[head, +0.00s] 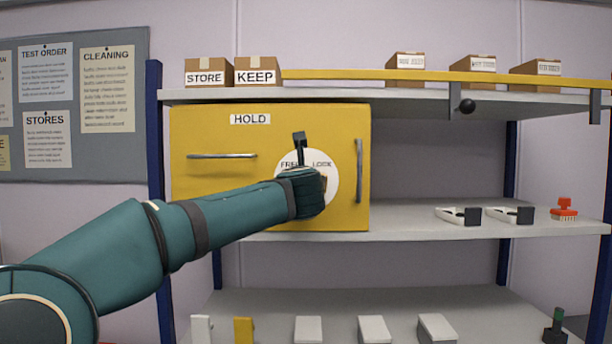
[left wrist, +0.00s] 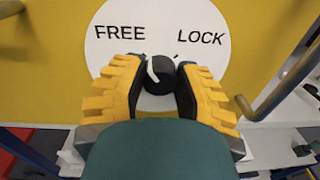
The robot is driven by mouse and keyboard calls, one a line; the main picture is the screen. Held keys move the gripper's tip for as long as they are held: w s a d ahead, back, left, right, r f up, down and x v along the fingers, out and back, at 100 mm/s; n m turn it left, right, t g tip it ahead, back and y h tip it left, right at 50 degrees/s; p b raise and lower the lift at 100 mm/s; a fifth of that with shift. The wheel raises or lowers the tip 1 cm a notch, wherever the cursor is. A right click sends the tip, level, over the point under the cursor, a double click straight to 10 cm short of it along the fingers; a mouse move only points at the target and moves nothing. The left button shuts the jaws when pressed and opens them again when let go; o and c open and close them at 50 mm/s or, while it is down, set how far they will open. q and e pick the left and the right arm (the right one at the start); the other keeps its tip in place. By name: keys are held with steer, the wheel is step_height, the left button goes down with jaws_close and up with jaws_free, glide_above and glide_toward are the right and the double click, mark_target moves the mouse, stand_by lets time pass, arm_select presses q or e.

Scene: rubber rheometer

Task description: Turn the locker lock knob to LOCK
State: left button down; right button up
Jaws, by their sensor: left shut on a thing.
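The yellow locker (head: 215,190) marked HOLD sits on the shelf in the head view. Its front has a white dial (head: 331,168) labelled FREE on the left and LOCK on the right. In the left wrist view the black lock knob (left wrist: 162,73) is at the dial's middle, with a white line on its left part. My left gripper (left wrist: 158,66) has its yellow fingers on both sides of the knob, shut on it. In the head view my left gripper (head: 322,183) covers the knob and the dial's lower part. My right gripper is not in view.
Metal handles are left (head: 222,156) and right (head: 359,170) of the dial; the right one stands close to my gripper. Two white-and-black tools (head: 458,215) and a red brush (head: 564,209) lie on the middle shelf. Cartons (head: 209,72) stand on top.

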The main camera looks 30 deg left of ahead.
arm_select(q)
steer(key=shift+r+m+p, duration=0.3)
steer(key=shift+m+p, duration=0.4)
steer(key=shift+m, duration=0.2)
steer(key=m+p, duration=0.3)
steer(key=shift+d+m, duration=0.1)
steer(key=shift+m, duration=0.2)
steer(key=m+p, duration=0.3)
steer(key=m, duration=0.1)
steer(key=m+p, duration=0.3)
steer(key=shift+w+m+g, duration=0.1)
steer(key=shift+m+g, duration=0.2)
steer(key=shift+f+m+p, duration=0.15)
steer(key=shift+m+p, duration=0.6)
steer(key=shift+m, duration=0.25)
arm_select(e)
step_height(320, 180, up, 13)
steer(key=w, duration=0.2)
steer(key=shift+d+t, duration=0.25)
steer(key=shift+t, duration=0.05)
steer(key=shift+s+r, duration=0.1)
arm_select(q)
steer(key=c, duration=0.6)
jaws_free()
steer(key=shift+f, duration=0.15)
steer(key=shift+y, duration=0.4)
